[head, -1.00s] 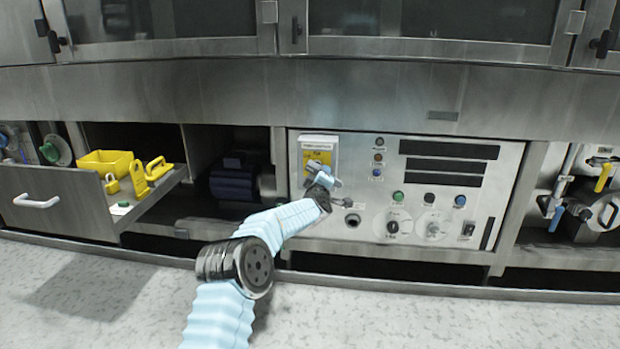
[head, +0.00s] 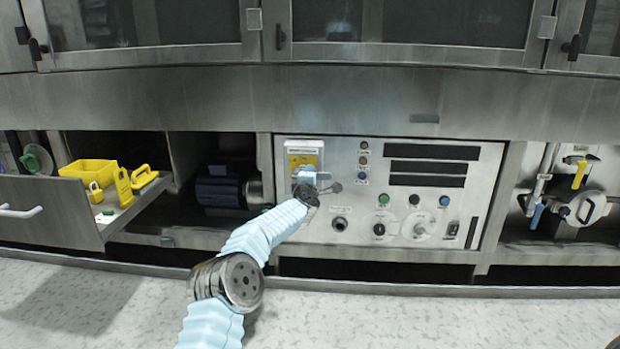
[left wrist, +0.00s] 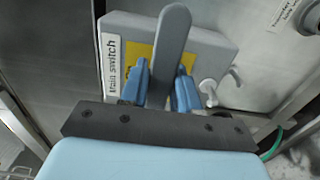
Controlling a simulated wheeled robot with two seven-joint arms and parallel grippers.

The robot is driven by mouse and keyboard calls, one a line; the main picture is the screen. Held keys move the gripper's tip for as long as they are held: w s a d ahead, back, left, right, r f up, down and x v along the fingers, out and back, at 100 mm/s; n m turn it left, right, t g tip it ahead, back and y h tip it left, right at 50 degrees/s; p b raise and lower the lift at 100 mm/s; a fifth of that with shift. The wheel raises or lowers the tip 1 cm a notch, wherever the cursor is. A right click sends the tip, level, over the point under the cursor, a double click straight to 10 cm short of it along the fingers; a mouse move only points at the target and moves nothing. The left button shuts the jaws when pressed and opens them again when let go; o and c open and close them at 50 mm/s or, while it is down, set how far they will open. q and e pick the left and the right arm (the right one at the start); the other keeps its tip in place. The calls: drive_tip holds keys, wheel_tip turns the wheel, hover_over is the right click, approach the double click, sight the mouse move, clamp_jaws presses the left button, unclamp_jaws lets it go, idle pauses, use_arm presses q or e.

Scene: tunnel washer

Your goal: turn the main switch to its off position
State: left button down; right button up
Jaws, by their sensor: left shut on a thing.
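The main switch (head: 316,147) is a pale box with a yellow plate at the upper left of the control panel. In the left wrist view, the switch box (left wrist: 208,48) carries a "main switch" label, and its long grey handle (left wrist: 172,45) stands out towards the camera. My left gripper (head: 305,179) is at the lower part of the switch. In the left wrist view, its blue fingers (left wrist: 163,80) are shut on the handle, one on each side. The gripper hides the handle in the head view. My right gripper is not in view.
The control panel (head: 400,210) has several buttons, knobs and dark displays right of and below the switch. An open drawer (head: 50,215) with yellow lockout items (head: 90,172) juts out at left. Valves and pipes (head: 560,210) are at right. The floor in front is clear.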

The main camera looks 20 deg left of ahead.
use_arm(q)
drive_tip(key=c, duration=0.9)
unclamp_jaws()
drive_tip(key=b+v, duration=0.3)
drive_tip(key=v, duration=1)
drive_tip(key=shift+s+d, duration=0.1)
drive_tip(key=shift+s, duration=0.25)
